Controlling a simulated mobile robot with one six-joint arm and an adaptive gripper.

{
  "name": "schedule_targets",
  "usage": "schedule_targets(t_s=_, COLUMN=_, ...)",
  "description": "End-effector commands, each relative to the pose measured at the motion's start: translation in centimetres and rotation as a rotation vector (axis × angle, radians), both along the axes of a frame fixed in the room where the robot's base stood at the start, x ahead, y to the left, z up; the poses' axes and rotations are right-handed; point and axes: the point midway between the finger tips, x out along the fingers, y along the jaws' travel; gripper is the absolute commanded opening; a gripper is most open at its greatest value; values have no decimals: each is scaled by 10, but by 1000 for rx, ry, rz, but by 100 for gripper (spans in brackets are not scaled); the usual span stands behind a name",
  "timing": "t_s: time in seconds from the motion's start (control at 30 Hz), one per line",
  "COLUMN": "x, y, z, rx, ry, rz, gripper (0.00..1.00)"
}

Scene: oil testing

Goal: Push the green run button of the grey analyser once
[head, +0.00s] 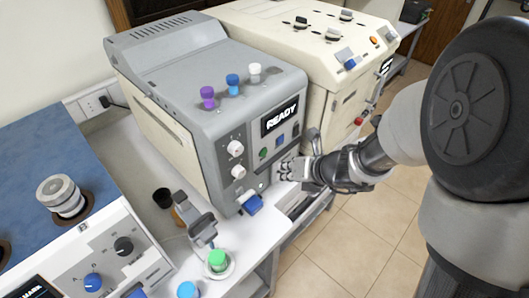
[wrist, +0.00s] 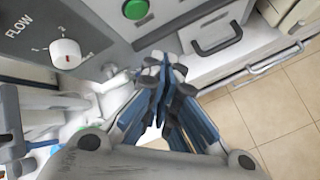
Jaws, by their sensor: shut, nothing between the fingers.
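The grey analyser (head: 200,95) stands on the white bench, with a lit display (head: 279,116) reading READY. Its round green button (head: 263,153) sits on the front panel below the display; in the wrist view the green button (wrist: 136,9) shows at the top edge. My gripper (head: 284,168) is in front of the lower right of that panel, lower and to the right of the button. In the wrist view my gripper (wrist: 166,64) has its fingers together and empty, below and right of the button. I cannot tell whether the fingertips touch the panel.
White knobs (head: 236,148) sit left of the button; one, marked FLOW (wrist: 65,53), shows in the wrist view. A cream machine (head: 315,45) stands close on the right. A green-capped container (head: 217,260) and a grey stand (head: 200,222) are in front. Tiled floor (head: 370,235) lies right.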

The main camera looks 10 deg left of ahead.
Motion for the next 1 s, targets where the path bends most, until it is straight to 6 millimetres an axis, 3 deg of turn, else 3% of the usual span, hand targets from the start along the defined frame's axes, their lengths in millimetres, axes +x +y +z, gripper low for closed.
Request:
schedule_targets(t_s=0.33, x=22, y=30, z=0, rx=2, ry=0, rz=1, gripper=0)
schedule_targets(t_s=1.0, x=25, y=33, z=0, rx=1, ry=-1, rz=0, gripper=0)
